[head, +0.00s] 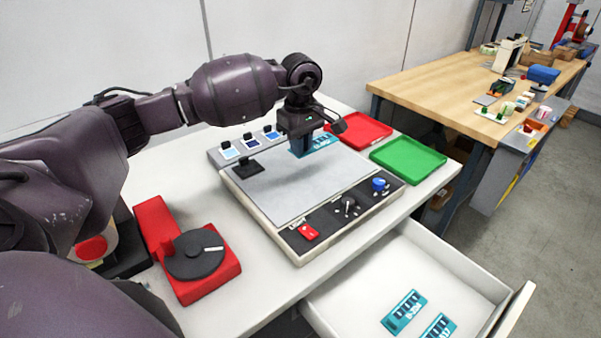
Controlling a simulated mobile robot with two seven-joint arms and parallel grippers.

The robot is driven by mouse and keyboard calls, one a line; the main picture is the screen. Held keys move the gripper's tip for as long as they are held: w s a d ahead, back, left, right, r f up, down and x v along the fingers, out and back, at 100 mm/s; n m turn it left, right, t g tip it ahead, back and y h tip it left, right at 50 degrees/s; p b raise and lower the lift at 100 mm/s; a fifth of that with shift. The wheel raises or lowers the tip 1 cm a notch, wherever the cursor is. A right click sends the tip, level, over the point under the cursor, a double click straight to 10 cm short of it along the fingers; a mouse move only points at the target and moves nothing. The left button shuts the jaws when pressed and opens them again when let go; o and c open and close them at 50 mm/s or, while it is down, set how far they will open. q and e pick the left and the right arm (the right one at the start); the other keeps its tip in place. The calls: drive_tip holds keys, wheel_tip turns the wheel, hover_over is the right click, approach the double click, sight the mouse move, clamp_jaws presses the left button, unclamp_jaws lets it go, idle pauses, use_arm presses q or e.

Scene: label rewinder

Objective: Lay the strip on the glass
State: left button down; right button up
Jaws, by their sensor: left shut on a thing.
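My left gripper (312,138) is shut on a teal strip (318,144) with pale lettering. It holds the strip at the far edge of the glass (300,190), a flat grey panel on top of a light box. A soft shadow lies on the glass below the gripper. I cannot tell whether the strip touches the glass. The gripper hides part of the strip. My right gripper is not in view.
The light box has a dark front panel (328,219) with a red switch (307,232) and a blue knob (379,184). Red (366,131) and green (408,160) trays stand beyond it. An open drawer (455,262) holds two teal strips (404,312). A red rewinder (190,290) stands left.

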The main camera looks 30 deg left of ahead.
use_arm(q)
hover_over(301, 184)
wheel_tip(301, 184, down, 5)
drive_tip(key=shift+r, duration=0.1)
wheel_tip(301, 184, down, 4)
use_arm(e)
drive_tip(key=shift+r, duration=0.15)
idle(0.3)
